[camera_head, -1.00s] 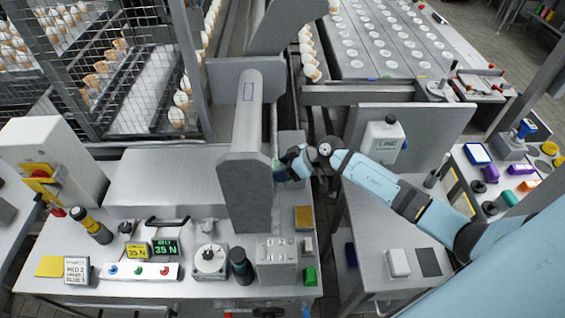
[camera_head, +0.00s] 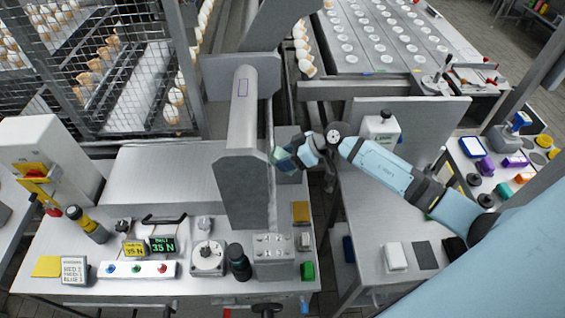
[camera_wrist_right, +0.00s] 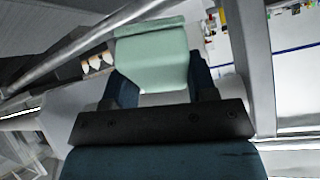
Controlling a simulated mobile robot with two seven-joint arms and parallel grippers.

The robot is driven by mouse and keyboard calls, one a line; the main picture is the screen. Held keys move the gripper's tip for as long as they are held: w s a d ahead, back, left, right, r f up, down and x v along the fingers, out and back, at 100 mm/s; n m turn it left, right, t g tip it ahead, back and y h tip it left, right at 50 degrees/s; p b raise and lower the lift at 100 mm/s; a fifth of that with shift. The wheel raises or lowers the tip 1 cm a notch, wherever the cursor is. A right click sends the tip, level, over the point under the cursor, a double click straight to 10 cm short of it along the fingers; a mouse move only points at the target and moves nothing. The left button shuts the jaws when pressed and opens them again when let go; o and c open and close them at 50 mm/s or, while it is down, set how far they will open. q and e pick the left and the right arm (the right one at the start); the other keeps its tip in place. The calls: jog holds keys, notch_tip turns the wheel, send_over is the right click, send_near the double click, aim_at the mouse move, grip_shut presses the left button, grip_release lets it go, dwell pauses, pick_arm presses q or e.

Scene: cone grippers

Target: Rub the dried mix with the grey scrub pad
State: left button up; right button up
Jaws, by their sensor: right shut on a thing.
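My right gripper (camera_head: 284,157) is shut on a pale grey-green pad (camera_wrist_right: 152,55). The pad stands out past the two dark blue fingers in the right wrist view and shows as a small teal patch in the head view. The gripper is beside the right face of the upright grey machine housing (camera_head: 242,190); I cannot tell whether the pad touches it. A flat dark grey square (camera_head: 425,255) lies on the right-hand table, next to a white block (camera_head: 395,257). I cannot make out any dried mix. My left gripper is not in view.
The front bench (camera_head: 200,292) holds a button strip (camera_head: 138,269), a green display (camera_head: 163,245) and a dark bottle (camera_head: 239,262). A metal rail (camera_head: 350,88) and a grey upright panel (camera_head: 430,130) stand near my right arm.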

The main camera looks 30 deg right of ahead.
jog(key=shift+s+d+r, duration=0.15)
jog(key=shift+d+r, duration=0.15)
jog(key=shift+r, duration=0.3)
jog(key=shift+s+d+r, duration=0.2)
jog(key=shift+d+r, duration=0.15)
jog(key=shift+r, duration=0.3)
jog(key=shift+s+d+r, duration=0.15)
jog(key=shift+d+r, duration=0.2)
jog(key=shift+r, duration=0.3)
